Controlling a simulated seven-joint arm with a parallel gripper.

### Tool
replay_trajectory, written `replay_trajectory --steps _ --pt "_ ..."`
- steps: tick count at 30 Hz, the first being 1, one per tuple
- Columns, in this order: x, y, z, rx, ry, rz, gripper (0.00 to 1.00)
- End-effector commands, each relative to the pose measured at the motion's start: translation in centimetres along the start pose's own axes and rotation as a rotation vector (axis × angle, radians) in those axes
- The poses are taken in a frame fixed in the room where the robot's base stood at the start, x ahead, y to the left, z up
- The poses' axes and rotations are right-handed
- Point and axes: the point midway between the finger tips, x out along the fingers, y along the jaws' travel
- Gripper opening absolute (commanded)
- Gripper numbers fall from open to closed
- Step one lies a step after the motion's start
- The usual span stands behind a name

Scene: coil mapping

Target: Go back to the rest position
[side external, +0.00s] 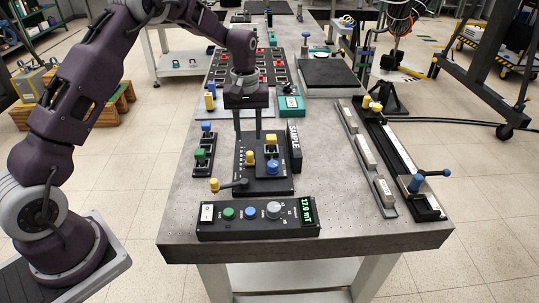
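My gripper (248,130) hangs pointing down over the back of a black fixture (262,182) on the grey table (340,225). Its two dark fingers are apart with nothing visible between them. The fingertips overlap the fixture's back part in this view, so I cannot tell whether they touch it.
A control box (258,232) reading 17.0 mT stands in front. A SAMPLE block (294,147) and green box (291,105) are close on the right. A small rack (203,158) stands left. Rails with a blue-handled lever (416,183) lie along the right edge. Bare tabletop lies between.

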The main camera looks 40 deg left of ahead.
Motion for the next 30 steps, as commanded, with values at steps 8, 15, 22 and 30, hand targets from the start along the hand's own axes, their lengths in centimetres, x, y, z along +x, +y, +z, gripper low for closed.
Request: replay_trajectory --steps 8,15,22,30 --pt "-1.9 0.0 0.7 0.023 0.015 0.013 0.38" --pt "-16.1 -3.3 10.5 0.281 0.157 0.112 0.38" --pt "-21.6 -11.3 24.0 0.589 0.344 0.181 0.38" --pt "-19.5 -16.4 30.4 0.766 0.463 0.193 0.38"
